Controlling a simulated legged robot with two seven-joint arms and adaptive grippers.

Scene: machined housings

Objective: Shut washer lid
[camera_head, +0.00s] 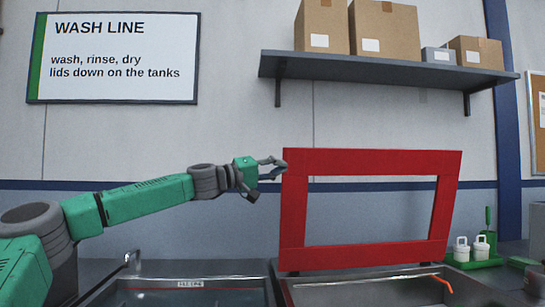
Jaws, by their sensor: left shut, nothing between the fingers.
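The washer lid (293,210) is a red rectangular frame with the wall showing through its middle. It stands raised, nearly upright, at the back of the right-hand tank (365,280). My left gripper (275,168) is shut and empty at the lid's upper left edge. Its fingertips reach this edge in the picture; I cannot tell whether they touch it. My green left arm comes in from the left, over the left-hand tank (190,284). My right gripper is not in view.
A faucet (132,260) stands behind the left tank. An orange piece (443,283) shows at the right tank. White bottles (481,247) and a green brush (488,217) stand at the right. A shelf (390,71) with boxes hangs above the lid.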

